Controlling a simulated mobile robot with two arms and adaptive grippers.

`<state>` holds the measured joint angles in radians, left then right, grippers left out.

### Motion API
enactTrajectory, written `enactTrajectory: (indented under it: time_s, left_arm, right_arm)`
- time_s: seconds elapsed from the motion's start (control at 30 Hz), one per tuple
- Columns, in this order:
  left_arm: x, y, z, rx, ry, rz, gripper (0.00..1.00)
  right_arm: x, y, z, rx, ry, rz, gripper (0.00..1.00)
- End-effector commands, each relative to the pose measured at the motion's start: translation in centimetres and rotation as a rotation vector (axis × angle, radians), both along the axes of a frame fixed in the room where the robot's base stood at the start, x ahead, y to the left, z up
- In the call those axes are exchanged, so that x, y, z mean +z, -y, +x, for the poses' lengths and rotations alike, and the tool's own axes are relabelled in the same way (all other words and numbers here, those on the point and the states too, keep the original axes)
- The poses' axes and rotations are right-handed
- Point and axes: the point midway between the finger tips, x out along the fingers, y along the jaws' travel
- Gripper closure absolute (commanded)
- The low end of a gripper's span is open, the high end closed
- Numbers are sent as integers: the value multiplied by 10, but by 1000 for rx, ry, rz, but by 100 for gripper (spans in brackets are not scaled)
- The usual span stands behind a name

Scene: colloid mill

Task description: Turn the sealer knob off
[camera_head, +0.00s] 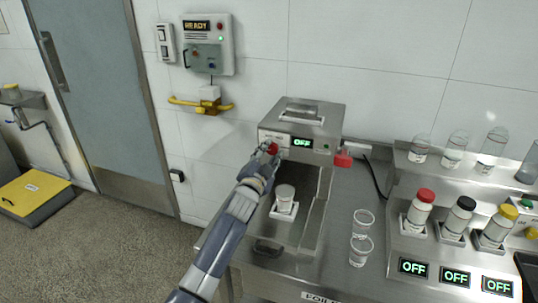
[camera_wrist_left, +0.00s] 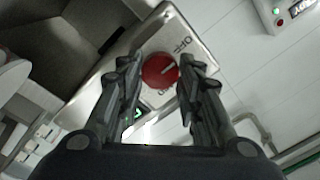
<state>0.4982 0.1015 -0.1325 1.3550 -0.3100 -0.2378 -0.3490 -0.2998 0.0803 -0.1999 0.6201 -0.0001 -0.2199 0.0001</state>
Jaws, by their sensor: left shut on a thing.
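The sealer (camera_head: 305,118) is a steel box on the steel bench, with a green display (camera_head: 302,143) that reads OFF. Its red knob (camera_head: 271,148) sits at the left of the front panel, partly hidden by my left gripper (camera_head: 268,151). In the left wrist view the round red knob (camera_wrist_left: 160,71) shows a pale pointer line, and OFF is printed on the plate beside it. My left gripper (camera_wrist_left: 158,76) has one finger on each side of the knob and is shut on it. My right gripper is not in view.
A white cup (camera_head: 285,196) stands on a small holder in the sealer's open bay. Two clear cups (camera_head: 361,240) stand on the bench to its right. Several capped bottles (camera_head: 420,208) and OFF displays (camera_head: 413,268) are farther right. A wall control box (camera_head: 207,46) reads READY.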

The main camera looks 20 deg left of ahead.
Motion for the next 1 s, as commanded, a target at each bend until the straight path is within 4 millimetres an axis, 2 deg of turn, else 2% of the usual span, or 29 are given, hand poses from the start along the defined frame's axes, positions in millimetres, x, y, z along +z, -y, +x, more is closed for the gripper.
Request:
enactTrajectory:
  time_s: [0.57,0.6,0.67,1.0]
  left_arm:
    - [-2,0,0,0,-4,-32,91]
    - [-2,1,0,0,-4,-32,58]
    - [-2,1,0,0,-4,-32,46]
    - [-1,0,-1,1,-2,-30,46]
  right_arm:
    - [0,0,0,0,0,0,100]
    - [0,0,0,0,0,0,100]
    - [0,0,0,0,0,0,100]
    - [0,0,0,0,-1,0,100]
